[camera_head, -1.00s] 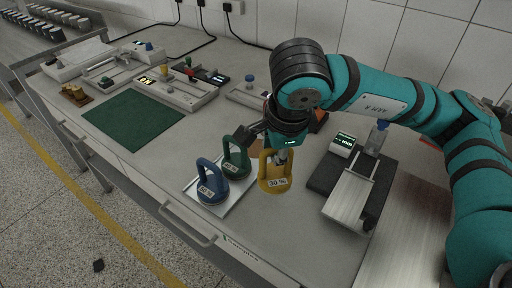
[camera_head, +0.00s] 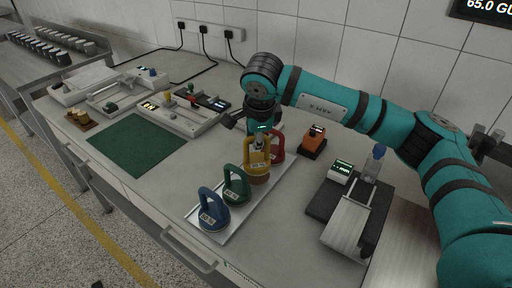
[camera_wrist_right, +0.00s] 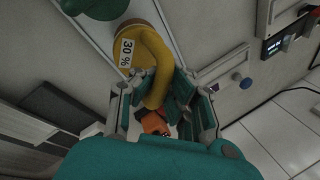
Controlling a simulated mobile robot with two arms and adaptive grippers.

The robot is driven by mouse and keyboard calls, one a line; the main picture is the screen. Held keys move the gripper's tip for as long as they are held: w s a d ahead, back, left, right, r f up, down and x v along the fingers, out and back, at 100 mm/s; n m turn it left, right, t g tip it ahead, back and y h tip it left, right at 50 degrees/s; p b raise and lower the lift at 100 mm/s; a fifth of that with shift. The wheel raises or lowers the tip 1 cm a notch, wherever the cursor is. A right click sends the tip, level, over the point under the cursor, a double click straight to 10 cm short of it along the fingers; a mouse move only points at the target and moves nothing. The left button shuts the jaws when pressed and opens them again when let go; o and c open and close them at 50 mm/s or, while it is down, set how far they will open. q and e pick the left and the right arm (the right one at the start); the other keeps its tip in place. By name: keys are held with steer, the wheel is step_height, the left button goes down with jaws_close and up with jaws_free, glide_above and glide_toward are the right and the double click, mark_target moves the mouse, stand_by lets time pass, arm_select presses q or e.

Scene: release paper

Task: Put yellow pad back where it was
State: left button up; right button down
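The yellow pad (camera_head: 259,176) has a loop handle and a "30 %" label. It is upright at the white tray (camera_head: 222,234), in the row between the green pad (camera_head: 237,187) and the red pad (camera_head: 278,148). My right gripper (camera_head: 261,138) is above it, shut on its handle. In the right wrist view the yellow handle (camera_wrist_right: 157,62) runs between the fingers (camera_wrist_right: 163,105). Whether the pad's base touches the tray, I cannot tell. The blue pad (camera_head: 210,212) stands at the tray's near end. My left gripper is not in view.
An orange device (camera_head: 313,144) stands right of the red pad.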

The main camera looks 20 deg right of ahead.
mark_target(255, 155)
steer(key=x, duration=0.1)
steer(key=b+x, duration=0.1)
steer(key=x, duration=0.1)
steer(key=shift+s+a+f+b, duration=0.1)
steer(key=shift+s+f+b, duration=0.1)
steer(key=shift+s+b, duration=0.1)
steer(key=shift+f, duration=0.2)
steer(key=c, duration=1.4)
jaws_free()
steer(key=shift+s, duration=0.1)
steer(key=shift+c, duration=0.2)
steer(key=shift+r, duration=0.15)
steer(key=v, duration=1.2)
steer(key=shift+b, duration=0.4)
